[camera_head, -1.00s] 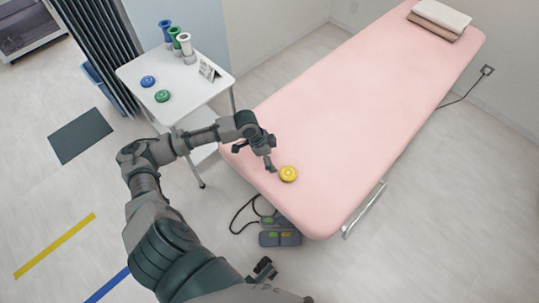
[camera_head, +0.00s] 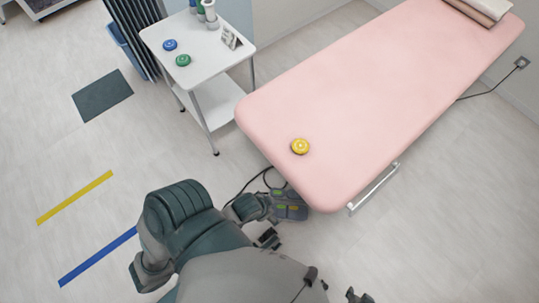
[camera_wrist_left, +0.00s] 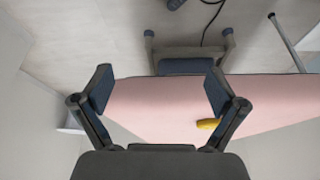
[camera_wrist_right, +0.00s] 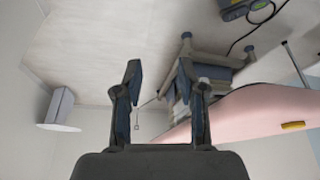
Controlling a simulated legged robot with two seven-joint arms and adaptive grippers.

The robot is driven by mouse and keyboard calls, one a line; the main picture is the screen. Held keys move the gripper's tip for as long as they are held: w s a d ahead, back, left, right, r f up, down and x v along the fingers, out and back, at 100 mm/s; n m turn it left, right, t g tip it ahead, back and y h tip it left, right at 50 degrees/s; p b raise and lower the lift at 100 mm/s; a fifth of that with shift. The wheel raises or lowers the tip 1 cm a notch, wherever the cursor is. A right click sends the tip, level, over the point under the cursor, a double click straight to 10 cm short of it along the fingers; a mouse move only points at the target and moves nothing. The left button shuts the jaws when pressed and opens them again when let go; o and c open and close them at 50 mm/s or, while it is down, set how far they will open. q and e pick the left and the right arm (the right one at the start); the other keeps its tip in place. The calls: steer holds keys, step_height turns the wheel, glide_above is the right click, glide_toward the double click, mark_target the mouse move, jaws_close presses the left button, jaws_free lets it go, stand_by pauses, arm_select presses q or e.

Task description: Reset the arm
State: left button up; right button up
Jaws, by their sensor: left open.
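My left arm is folded back at the lower left of the head view. Its gripper is hard to make out there. In the left wrist view my left gripper (camera_wrist_left: 160,85) is open, its fingers wide apart with nothing between them. My right gripper (camera_head: 358,296) shows only as a tip at the bottom edge of the head view. In the right wrist view my right gripper (camera_wrist_right: 160,85) has its fingers apart and empty. The yellow disc (camera_head: 300,146) lies on the near end of the pink bed (camera_head: 375,90), clear of both grippers.
A white cart (camera_head: 205,70) at the upper left carries a blue disc (camera_head: 170,45), a green disc (camera_head: 183,60) and several upright holders. Foot pedals (camera_head: 290,206) lie on the floor by the bed's near end. Floor at left is open.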

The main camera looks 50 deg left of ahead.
arm_select(q)
steer(key=s+f+g+p, duration=0.1)
steer(key=s+f+p, duration=0.2)
steer(key=f, duration=0.7)
steer(key=s+a+f+g+p, duration=0.1)
steer(key=s+f+p, duration=0.2)
steer(key=f, duration=0.7)
steer(key=p, duration=0.2)
steer(key=shift+s+a+f+g+p, duration=0.25)
steer(key=shift+a+g+p, duration=0.05)
arm_select(e)
steer(key=s+f+g, duration=0.1)
steer(key=s+f, duration=0.2)
steer(key=f, duration=0.7)
steer(key=s+f+g, duration=0.1)
steer(key=s+f, duration=0.2)
steer(key=f, duration=0.7)
steer(key=shift+s+d+g, duration=0.3)
steer(key=shift+s+d, duration=0.05)
steer(key=shift+d, duration=0.1)
steer(key=shift+d+f, duration=0.1)
steer(key=shift+d, duration=0.05)
